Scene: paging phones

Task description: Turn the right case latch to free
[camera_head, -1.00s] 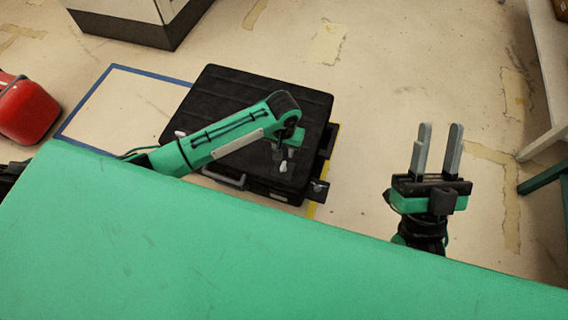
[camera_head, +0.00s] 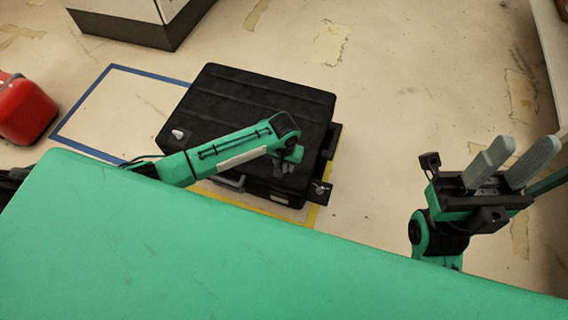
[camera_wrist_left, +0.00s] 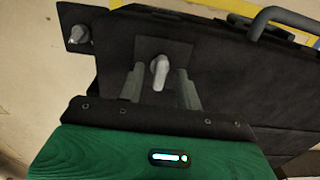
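A black case (camera_head: 245,95) lies on the floor, with a pale left latch (camera_head: 178,134) near its left front corner. My left gripper (camera_head: 284,168) points down at the case's right front part, where it largely hides the right latch in the head view. In the left wrist view the right latch (camera_wrist_left: 160,72), a grey knob on a dark plate, shows between the two fingers of my left gripper (camera_wrist_left: 161,87). The fingers stand apart with gaps on both sides of it. My right gripper (camera_head: 515,160) is open and empty, right of the case.
A black tab with a grey knob (camera_head: 320,188) juts from the case's right front corner; it also shows in the left wrist view (camera_wrist_left: 78,35). A grey carry handle (camera_wrist_left: 285,20) is beside the latch plate. A red object (camera_head: 25,108) stands far left.

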